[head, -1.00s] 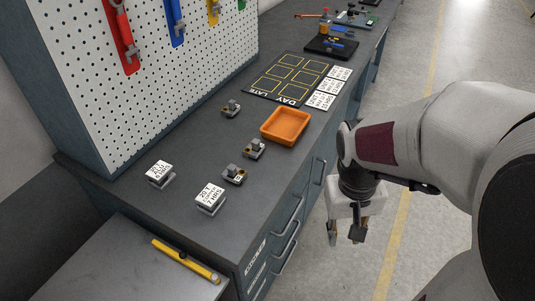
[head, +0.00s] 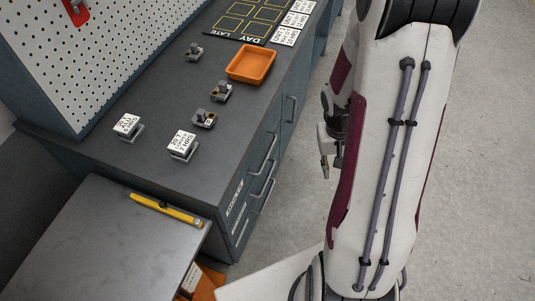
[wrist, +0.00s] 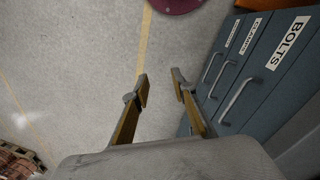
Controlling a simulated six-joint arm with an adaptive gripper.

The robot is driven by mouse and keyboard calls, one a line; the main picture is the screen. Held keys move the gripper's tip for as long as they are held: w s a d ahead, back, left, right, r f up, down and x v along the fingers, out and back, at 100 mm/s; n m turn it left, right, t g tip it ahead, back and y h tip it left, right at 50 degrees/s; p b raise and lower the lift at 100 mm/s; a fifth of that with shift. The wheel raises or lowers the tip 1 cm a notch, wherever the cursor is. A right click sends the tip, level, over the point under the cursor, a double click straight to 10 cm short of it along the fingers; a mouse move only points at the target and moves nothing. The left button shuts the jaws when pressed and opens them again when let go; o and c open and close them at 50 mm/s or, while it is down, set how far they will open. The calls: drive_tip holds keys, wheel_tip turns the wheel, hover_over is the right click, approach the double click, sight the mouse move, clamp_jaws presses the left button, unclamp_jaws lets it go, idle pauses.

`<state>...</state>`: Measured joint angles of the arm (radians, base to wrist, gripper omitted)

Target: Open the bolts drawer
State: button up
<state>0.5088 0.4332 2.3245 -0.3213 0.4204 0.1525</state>
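The bolts drawer (wrist: 268,82) has a dark blue-grey front at the right of the wrist view, with a white BOLTS label (wrist: 288,43) and a grey bar handle (wrist: 240,100). It looks closed. In the head view the drawer fronts (head: 245,215) are seen steeply from above and their labels are too small to read. My gripper (wrist: 162,90) is open and empty, its two fingers apart over the floor, left of the handle and not touching it. In the head view my gripper (head: 330,160) hangs right of the cabinet, partly hidden by my arm.
Other labelled drawers with bar handles (wrist: 222,78) adjoin the bolts drawer. The worktop (head: 165,165) holds an orange tray (head: 251,65), label blocks (head: 182,145) and small metal parts. A lower metal surface (head: 85,235) with a yellow level (head: 167,209) stands left. Floor beside the cabinet is clear.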

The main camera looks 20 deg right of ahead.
drive_tip(key=w+d+f, duration=0.1)
drive_tip(key=d+f, duration=0.2)
drive_tip(key=f, duration=0.7)
drive_tip(key=m+t+y, duration=0.7)
drive_tip(key=m+t, duration=0.1)
drive_tip(key=t, duration=0.7)
approach(267, 154)
drive_tip(key=w+f, duration=0.2)
drive_tip(key=shift+a+r+m, duration=0.25)
drive_tip(key=shift+m, duration=0.05)
drive_tip(key=shift+w, duration=0.15)
drive_tip(key=shift+x, duration=3.8)
